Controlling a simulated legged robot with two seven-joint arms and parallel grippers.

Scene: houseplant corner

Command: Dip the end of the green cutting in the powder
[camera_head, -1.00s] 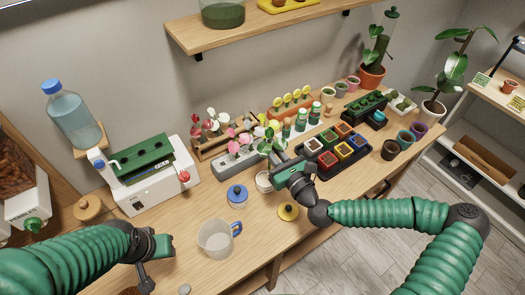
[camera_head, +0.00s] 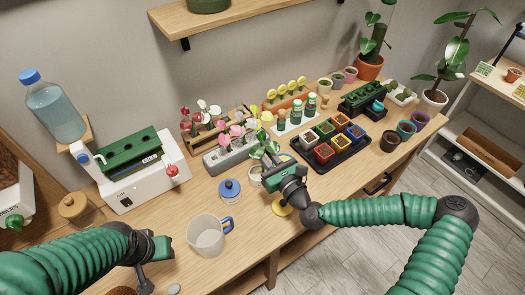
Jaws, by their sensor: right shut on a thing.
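My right gripper (camera_head: 271,170) is shut on the green cutting (camera_head: 263,149), whose leaves show above and left of the fingers. The lower end of the cutting is hidden behind the gripper. A small pale round pot (camera_head: 255,176) stands just left of the gripper, partly covered by it. It may hold the powder, but its contents cannot be made out. I cannot tell whether the cutting touches it. My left gripper (camera_head: 158,250) hangs at the lower left, apart from these things, and whether its fingers are open is unclear.
A blue knobbed lid (camera_head: 230,189) and a yellow one (camera_head: 281,208) lie near the pot. A clear jug (camera_head: 207,236) stands in front. The grey rack of pink flowers (camera_head: 228,157) is close behind, and a dark tray of coloured pots (camera_head: 331,168) is to the right.

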